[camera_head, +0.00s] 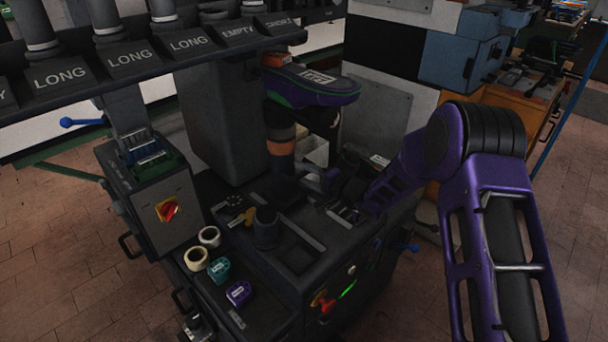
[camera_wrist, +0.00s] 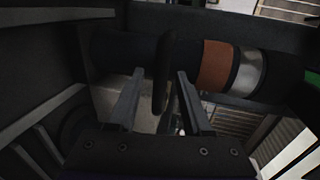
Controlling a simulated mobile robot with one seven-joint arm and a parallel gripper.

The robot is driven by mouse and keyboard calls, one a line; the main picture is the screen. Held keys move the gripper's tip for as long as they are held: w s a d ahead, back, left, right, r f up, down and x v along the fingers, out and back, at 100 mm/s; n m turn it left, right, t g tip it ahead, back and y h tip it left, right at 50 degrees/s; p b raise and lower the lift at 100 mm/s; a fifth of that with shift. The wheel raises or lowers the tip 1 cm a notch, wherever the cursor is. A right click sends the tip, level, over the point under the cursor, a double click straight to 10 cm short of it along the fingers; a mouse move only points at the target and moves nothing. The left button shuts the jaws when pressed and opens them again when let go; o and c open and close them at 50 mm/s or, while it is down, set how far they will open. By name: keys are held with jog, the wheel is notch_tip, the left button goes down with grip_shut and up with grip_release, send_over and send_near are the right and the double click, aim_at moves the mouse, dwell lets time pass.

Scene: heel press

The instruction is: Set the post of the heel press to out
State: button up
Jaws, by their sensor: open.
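The post of the heel press is a thick dark upright column with a grey band and an orange band (camera_head: 280,148), in the middle of the head view under a purple-rimmed dark shoe shape (camera_head: 315,84). In the wrist view the post (camera_wrist: 215,64) lies across the picture, with the orange-brown and silver bands right of my fingers. My gripper (camera_wrist: 160,74) is open, its two fingers apart and pointing at the post. A thin dark ring-like piece (camera_wrist: 161,72) shows between the fingertips; I cannot tell whether they touch it. In the head view my gripper is hard to make out in the dark.
A rack with labelled slots (camera_head: 130,60) crosses the upper left. A control box with a red-yellow switch (camera_head: 167,210) stands at the left. Tape rolls (camera_head: 196,258) and small teal and purple items (camera_head: 238,293) lie on the front ledge. Open floor lies left.

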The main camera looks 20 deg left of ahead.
jog(key=shift+c, duration=0.2)
grip_shut()
dwell(1.3)
